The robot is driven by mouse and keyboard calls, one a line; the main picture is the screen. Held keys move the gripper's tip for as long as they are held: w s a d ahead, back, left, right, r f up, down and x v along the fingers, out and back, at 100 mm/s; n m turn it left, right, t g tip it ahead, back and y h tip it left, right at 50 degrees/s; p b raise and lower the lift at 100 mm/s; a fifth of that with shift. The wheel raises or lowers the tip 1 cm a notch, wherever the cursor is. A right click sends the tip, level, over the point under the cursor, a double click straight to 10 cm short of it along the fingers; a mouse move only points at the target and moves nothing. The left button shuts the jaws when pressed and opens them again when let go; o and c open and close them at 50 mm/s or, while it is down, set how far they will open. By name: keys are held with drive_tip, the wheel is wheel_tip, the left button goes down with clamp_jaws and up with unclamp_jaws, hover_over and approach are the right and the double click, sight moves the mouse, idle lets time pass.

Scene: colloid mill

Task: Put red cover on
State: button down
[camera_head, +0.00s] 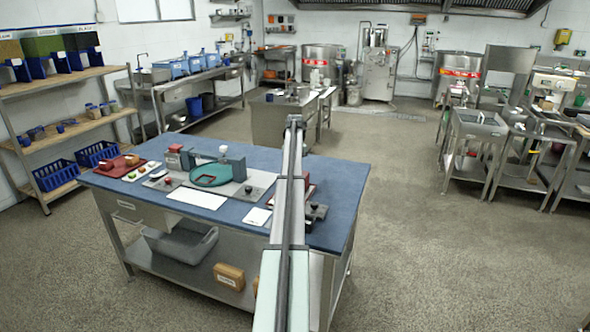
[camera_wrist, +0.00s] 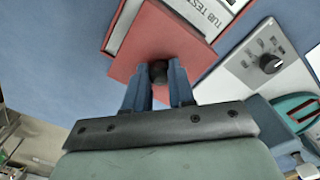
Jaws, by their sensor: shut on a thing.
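The red cover (camera_wrist: 125,65) is a flat red piece with a black knob (camera_wrist: 158,70) in the wrist view. The two blue fingers of my gripper (camera_wrist: 158,84) are shut on this knob from either side. The cover lies close to, and partly overlaps in view, a red-edged holder (camera_wrist: 178,22) with a white card reading "TUB TEST". I cannot tell whether the cover touches it. In the head view, my arm hides most of the red parts (camera_head: 309,192) at the right of the blue table, and the gripper itself does not show clearly.
A grey plate with a black knob (camera_wrist: 270,62) and a teal round part (camera_wrist: 292,105) lie right of the cover. In the head view, the teal disc (camera_head: 211,174) sits mid-table under a grey bridge. A red tray (camera_head: 118,167) is at left. White sheets (camera_head: 197,198) lie in front.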

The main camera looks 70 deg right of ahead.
drive_tip(key=shift+c, duration=2)
unclamp_jaws()
drive_tip(key=shift+r, duration=0.1)
drive_tip(key=shift+r, duration=3.4)
clamp_jaws()
drive_tip(key=shift+f, duration=2.65)
drive_tip(key=shift+r, duration=0.2)
